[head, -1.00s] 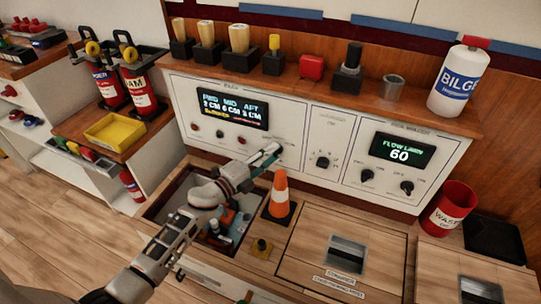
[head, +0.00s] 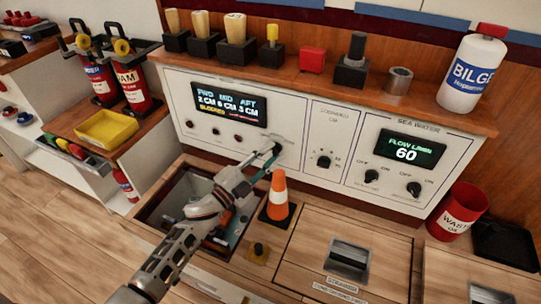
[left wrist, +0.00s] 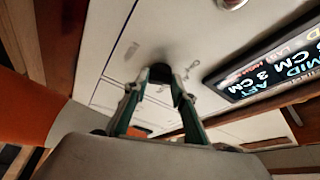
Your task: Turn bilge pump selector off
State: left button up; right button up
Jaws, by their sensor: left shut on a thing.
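The bilge panel (head: 180,95) is white, with a display reading FWD 2 CM, MID 6 CM, AFT 3 CM and a yellow line below. The bilge pump selector (left wrist: 160,73) is a dark knob on this panel, seen between my fingers in the left wrist view. My left gripper (head: 273,152) reaches the panel's lower right and is shut on the knob. In the left wrist view my left gripper (left wrist: 162,88) has a finger on each side of it. The knob's pointer position is hidden. My right gripper is not in view.
An orange cone (head: 279,199) stands just right of my left gripper. An open hatch (head: 160,216) lies below the arm. A sea water panel (head: 455,155) with two knobs is to the right. A shelf above carries a white bilge bottle (head: 470,75) and several handles.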

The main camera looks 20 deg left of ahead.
pick_arm(q)
jog(key=n+t, duration=0.1)
jog(key=n, duration=0.1)
jog(key=n+y+b, duration=0.1)
jog(key=n, duration=0.1)
jog(key=shift+f+n+t, duration=0.2)
jog(key=shift+n+t, duration=0.1)
jog(key=shift+t, duration=0.1)
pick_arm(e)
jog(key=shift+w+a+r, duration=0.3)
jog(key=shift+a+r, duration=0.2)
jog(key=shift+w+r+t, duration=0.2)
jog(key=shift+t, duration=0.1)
pick_arm(q)
jog(key=o, duration=1.1)
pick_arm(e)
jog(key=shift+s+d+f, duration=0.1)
pick_arm(q)
jog(key=shift+s, duration=0.1)
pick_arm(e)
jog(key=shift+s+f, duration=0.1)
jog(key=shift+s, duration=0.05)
pick_arm(q)
jog(key=v, duration=1.1)
jog(key=shift+s, duration=0.4)
